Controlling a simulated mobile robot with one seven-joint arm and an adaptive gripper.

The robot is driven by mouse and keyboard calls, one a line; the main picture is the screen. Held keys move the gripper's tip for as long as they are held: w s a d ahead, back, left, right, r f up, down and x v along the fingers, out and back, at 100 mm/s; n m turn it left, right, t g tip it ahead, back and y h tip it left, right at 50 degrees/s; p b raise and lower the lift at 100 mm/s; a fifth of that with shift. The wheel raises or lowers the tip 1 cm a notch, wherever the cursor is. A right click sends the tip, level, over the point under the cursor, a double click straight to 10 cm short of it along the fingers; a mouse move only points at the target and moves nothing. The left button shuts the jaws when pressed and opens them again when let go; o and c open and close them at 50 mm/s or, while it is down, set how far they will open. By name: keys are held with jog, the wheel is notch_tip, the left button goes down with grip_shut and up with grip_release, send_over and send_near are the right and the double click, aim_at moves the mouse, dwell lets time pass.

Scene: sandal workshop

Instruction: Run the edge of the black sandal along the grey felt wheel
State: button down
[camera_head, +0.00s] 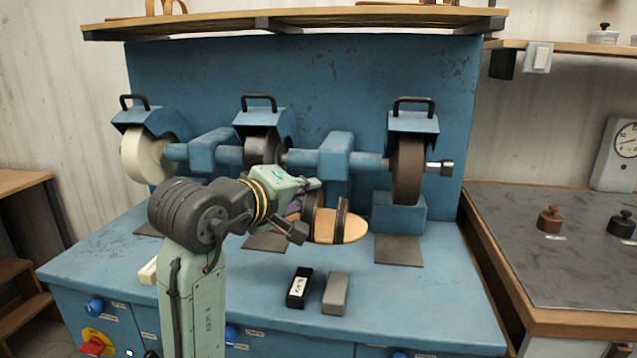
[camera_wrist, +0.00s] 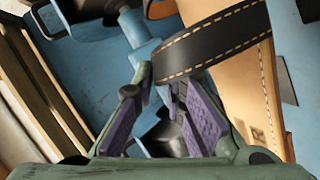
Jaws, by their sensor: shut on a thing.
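The black sandal has dark straps and a tan sole (camera_head: 338,227). It is in front of the machine, above the blue bench, between the middle and right wheels. My gripper (camera_head: 300,207) is shut on it at the sandal's left end. In the wrist view, my gripper's purple-padded fingers (camera_wrist: 163,92) close at a black strap with pale stitching (camera_wrist: 222,38); the tan sole (camera_wrist: 252,85) lies to the right. The grey felt wheel (camera_head: 263,147) is the middle wheel, partly under its blue hood. The sandal appears apart from it. The exact grip contact is partly hidden.
A cream wheel (camera_head: 143,157) is at left and a brown wheel (camera_head: 407,170) at right. A shelf (camera_head: 300,22) overhangs the machine.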

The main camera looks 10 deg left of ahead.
jog(key=w+r, duration=0.1)
jog(key=w, duration=0.5)
jog(key=shift+r, duration=0.4)
jog(key=shift+w+d, duration=0.1)
jog(key=shift+w+r+p, duration=0.1)
jog(key=shift+w+p, duration=0.1)
jog(key=shift+p, duration=0.3)
jog(key=shift+w, duration=0.25)
jog(key=shift+w+r+p, duration=0.1)
jog(key=shift+w+p, duration=0.2)
jog(key=shift+p, duration=0.1)
dwell(0.6)
dwell(0.8)
jog(key=shift+s+a+t+h+b, duration=0.2)
jog(key=shift+a+t+h+b, duration=0.3)
jog(key=shift+a, duration=0.3)
jog(key=shift+a, duration=0.2)
dwell(0.5)
jog(key=shift+a+p, duration=0.35)
jog(key=shift+a, duration=0.35)
